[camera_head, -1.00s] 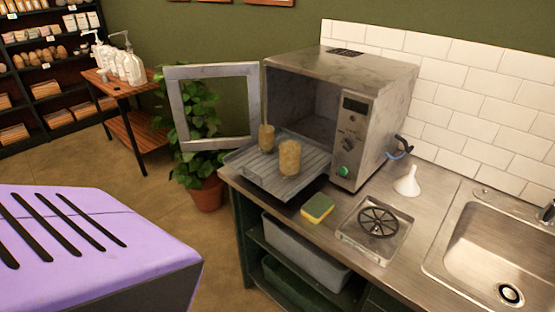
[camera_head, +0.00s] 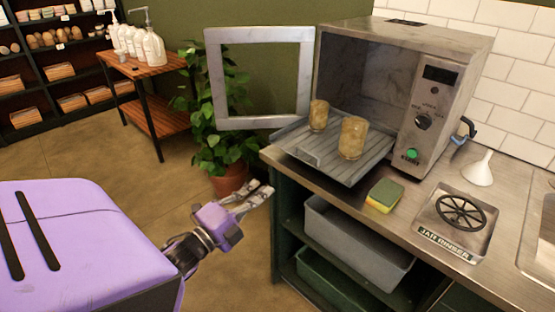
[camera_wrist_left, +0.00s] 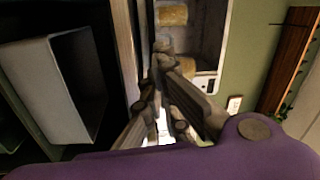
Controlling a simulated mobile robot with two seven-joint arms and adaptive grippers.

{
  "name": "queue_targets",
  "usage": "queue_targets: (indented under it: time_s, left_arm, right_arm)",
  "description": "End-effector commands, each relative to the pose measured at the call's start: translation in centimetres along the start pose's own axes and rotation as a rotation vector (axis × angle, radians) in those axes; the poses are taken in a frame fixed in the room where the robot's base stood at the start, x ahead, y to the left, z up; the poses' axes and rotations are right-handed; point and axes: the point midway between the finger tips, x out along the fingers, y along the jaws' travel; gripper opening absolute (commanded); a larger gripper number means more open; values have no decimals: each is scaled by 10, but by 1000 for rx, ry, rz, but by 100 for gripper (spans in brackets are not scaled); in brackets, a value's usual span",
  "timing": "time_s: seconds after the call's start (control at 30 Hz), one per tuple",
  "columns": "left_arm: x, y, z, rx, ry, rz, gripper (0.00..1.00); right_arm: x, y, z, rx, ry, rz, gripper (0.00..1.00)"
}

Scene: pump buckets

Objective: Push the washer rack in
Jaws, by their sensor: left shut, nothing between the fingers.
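The washer (camera_head: 440,95) is a grey metal box on the counter with its framed door (camera_head: 258,122) swung open to the left. Its ribbed rack (camera_head: 335,165) is slid out over the counter's front left corner. Two jars stand on it, one at the back (camera_head: 318,115) and one nearer (camera_head: 353,138). My left gripper (camera_head: 262,192) is in front of the counter's left end, lower than the rack and apart from it, shut and empty. Its fingers (camera_wrist_left: 160,62) also show in the left wrist view, pointing toward the jars. My right gripper is not in view.
A yellow-green sponge (camera_head: 384,196), a jar rinser (camera_head: 458,218) and a white funnel (camera_head: 479,168) are on the counter. A grey bin (camera_head: 350,240) is on the shelf below. A potted plant (camera_head: 228,170) stands behind the gripper.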

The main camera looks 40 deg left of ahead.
Motion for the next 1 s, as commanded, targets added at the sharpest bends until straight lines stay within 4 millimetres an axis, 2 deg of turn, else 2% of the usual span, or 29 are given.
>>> queue_targets:
  time_s: [0.1, 0.23, 0.33, 0.8, 1.0]
  left_arm:
    - [0, -16, -12, 123, 49, -54, 0]
    - [4, -18, -15, 172, 59, -67, 0]
    - [15, -20, -16, 172, 59, -68, 0]
    - [109, -26, -22, 170, 58, -67, 0]
    - [132, -26, -23, 169, 57, -64, 0]
  right_arm:
    - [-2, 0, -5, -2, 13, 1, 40]
    - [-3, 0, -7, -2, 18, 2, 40]
    - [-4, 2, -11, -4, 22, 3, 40]
    - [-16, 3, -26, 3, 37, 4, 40]
    - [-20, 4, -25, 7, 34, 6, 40]
